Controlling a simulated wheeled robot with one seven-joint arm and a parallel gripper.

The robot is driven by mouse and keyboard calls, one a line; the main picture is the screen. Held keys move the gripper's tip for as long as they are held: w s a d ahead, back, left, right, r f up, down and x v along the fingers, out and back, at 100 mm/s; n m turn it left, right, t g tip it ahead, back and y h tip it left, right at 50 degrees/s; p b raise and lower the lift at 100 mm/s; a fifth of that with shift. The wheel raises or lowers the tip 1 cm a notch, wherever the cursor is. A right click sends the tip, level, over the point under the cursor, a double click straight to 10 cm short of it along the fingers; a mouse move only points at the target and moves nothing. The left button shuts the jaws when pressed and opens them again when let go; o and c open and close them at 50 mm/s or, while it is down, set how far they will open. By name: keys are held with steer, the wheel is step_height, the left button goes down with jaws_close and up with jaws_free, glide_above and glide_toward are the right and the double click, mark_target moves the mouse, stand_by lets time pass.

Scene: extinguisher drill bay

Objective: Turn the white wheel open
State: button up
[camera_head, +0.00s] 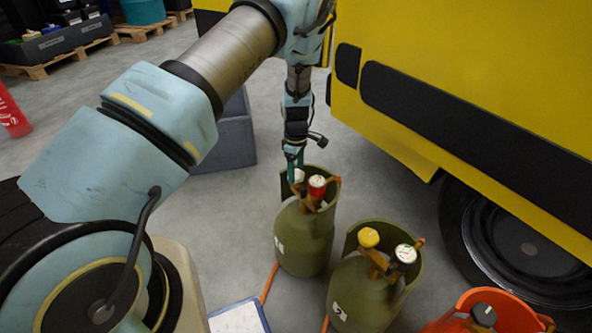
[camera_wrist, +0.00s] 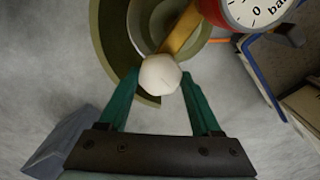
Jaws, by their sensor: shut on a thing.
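The white wheel (camera_wrist: 160,75) sits on the valve of a green gas cylinder. In the wrist view it lies between the tips of my gripper (camera_wrist: 160,88), whose teal fingers are shut on it. In the head view the white wheel (camera_head: 298,175) shows at the top of the left green cylinder (camera_head: 303,240), partly hidden by my gripper (camera_head: 292,172), which reaches down from above. A red-rimmed gauge (camera_wrist: 258,8) stands beside the wheel, joined by a brass valve body (camera_wrist: 185,30). The gauge also shows in the head view (camera_head: 317,186).
A second green cylinder (camera_head: 365,290) with a yellow wheel (camera_head: 368,237) and a white-faced gauge (camera_head: 405,254) stands close at right. An orange cylinder (camera_head: 485,318) is at the lower right. A yellow vehicle (camera_head: 470,60) fills the right. A grey box (camera_head: 225,138) stands behind.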

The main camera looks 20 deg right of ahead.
mark_target(296, 173)
stand_by(0.4)
steer(key=o, duration=1.4)
step_height(296, 173, up, 11)
steer(key=shift+f, duration=0.1)
